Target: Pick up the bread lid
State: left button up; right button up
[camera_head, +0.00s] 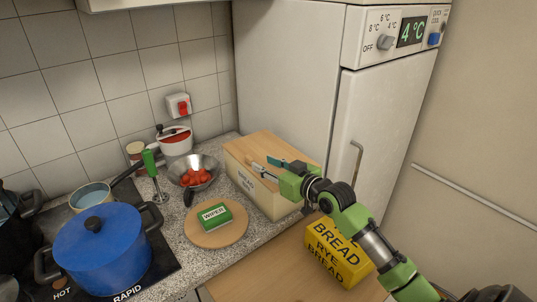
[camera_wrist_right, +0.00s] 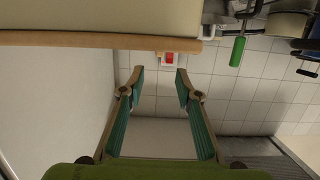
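The bread lid (camera_head: 268,146) is a light wooden board on top of the cream bread box (camera_head: 242,182), beside the fridge. In the right wrist view, which looks upside down, the lid shows as a wooden strip (camera_wrist_right: 70,40) along the cream box (camera_wrist_right: 100,14). My right gripper (camera_head: 264,167) is over the lid in the head view, fingers pointing left. In the wrist view its two fingers (camera_wrist_right: 161,80) are apart with nothing between them. I cannot tell whether a finger touches the lid. My left gripper is out of view.
A yellow bread pack (camera_head: 338,252) lies in front of the box. The fridge (camera_head: 385,120) stands close on the right. A round board (camera_head: 205,236) with a green packet, a metal bowl (camera_head: 207,163) and a blue pot (camera_head: 105,245) stand left.

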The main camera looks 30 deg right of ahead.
aim_at(252, 161)
jog(key=shift+w+a+f, duration=0.1)
jog(key=shift+w+a, duration=0.05)
jog(key=shift+w, duration=0.5)
jog(key=shift+w+f, duration=0.15)
jog(key=shift+w, duration=0.1)
jog(key=shift+w+f+p, duration=0.35)
jog(key=shift+w+p, duration=0.2)
jog(key=shift+w, duration=0.2)
jog(key=x, duration=0.3)
jog(key=shift+f+p, duration=0.35)
jog(key=shift+w+a+f, duration=0.1)
jog(key=shift+w, duration=0.1)
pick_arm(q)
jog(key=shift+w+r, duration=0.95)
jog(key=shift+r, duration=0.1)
pick_arm(e)
jog(key=shift+s, duration=0.1)
jog(key=shift+c, duration=0.3)
grip_shut()
